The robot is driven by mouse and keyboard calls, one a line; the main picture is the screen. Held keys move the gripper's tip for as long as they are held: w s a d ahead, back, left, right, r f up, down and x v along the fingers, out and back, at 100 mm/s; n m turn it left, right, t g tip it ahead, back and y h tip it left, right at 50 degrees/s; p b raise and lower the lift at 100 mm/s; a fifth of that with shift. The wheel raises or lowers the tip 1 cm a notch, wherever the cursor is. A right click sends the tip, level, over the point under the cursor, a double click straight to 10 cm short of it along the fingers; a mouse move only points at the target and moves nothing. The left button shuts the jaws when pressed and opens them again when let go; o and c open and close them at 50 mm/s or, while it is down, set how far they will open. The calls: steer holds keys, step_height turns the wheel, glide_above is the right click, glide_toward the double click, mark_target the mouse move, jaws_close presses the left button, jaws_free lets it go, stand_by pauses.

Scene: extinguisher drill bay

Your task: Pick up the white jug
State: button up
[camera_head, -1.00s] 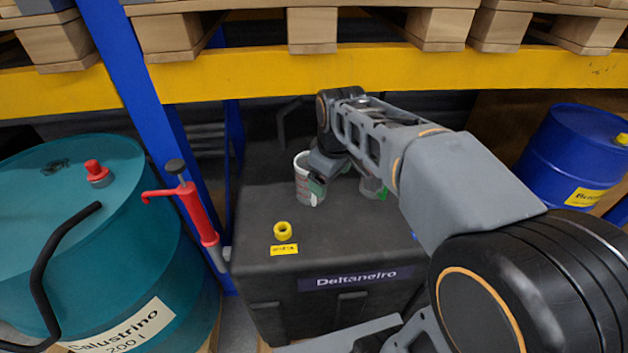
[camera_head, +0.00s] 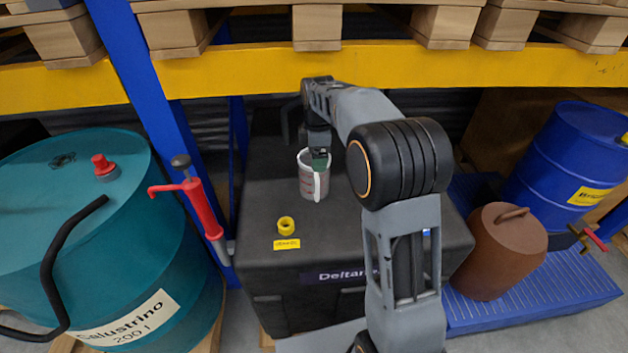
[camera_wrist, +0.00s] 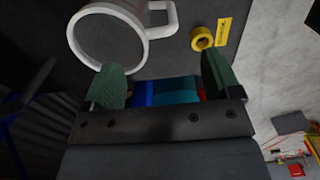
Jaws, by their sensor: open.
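The white jug (camera_head: 308,184) stands upright on top of the black box-shaped tank (camera_head: 262,215), with red markings on its side and its handle toward the camera. In the wrist view the jug's open rim (camera_wrist: 85,50) and handle (camera_wrist: 160,22) show at the top left. My gripper (camera_head: 319,157) is at the jug's rim in the head view, partly in front of it. In the wrist view my gripper (camera_wrist: 165,75) has its green finger pads wide apart with nothing between them. The left pad is close to the jug; contact cannot be told.
A yellow cap (camera_head: 286,225) sits on the tank in front of the jug. A teal drum (camera_head: 150,240) and red hand pump (camera_head: 203,208) stand left. A brown can (camera_head: 505,255) and blue drum (camera_head: 560,165) stand right. A yellow shelf beam (camera_head: 400,65) crosses above.

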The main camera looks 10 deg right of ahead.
mark_target(316, 175)
steer(key=shift+a+f+p, duration=0.15)
steer(key=shift+f+p, duration=0.3)
steer(key=shift+f, duration=3.15)
steer(key=c, duration=1.3)
steer(key=shift+r, duration=0.1)
